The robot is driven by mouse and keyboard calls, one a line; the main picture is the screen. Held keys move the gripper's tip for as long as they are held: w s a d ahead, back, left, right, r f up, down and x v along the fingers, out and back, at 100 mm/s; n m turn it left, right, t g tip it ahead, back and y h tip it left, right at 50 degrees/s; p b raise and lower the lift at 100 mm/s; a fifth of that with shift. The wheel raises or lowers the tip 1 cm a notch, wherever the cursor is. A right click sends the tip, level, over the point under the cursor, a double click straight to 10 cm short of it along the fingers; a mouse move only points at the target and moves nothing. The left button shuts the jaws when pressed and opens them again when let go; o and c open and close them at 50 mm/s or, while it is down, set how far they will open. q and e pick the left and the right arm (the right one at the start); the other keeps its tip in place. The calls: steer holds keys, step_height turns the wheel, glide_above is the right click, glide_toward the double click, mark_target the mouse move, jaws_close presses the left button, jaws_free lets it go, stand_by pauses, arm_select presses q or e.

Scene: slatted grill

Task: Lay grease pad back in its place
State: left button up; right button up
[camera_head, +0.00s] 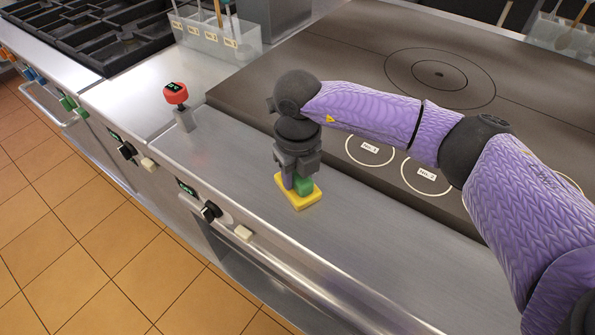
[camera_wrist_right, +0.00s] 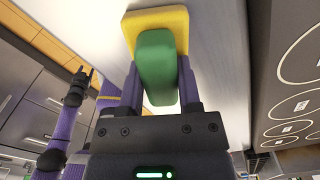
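The grease pad has a yellow base (camera_head: 301,199) and a green handle block (camera_head: 304,184). It is at the steel front ledge, and I cannot tell whether it rests on it or hangs just above. My right gripper (camera_head: 295,178) points down with its fingers on both sides of the green block. In the right wrist view, the green block (camera_wrist_right: 156,65) sits between the fingers, with the yellow base (camera_wrist_right: 152,19) beyond it. My left gripper (camera_wrist_right: 80,77) shows small at the left of that view, its fingers apart and empty.
The dark cooktop (camera_head: 380,60) with ringed markings lies behind the ledge. A red-topped item (camera_head: 176,93) stands in a grey holder on the steel to the left. A clear utensil bin (camera_head: 215,38) stands behind it. The ledge (camera_head: 375,255) right of the pad is clear.

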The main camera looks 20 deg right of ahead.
steer(key=o, duration=0.5)
steer(key=shift+c, duration=0.2)
step_height(320, 180, up, 12)
steer(key=p, duration=0.2)
steer(key=shift+r+p, duration=0.15)
steer(key=shift+p, duration=0.2)
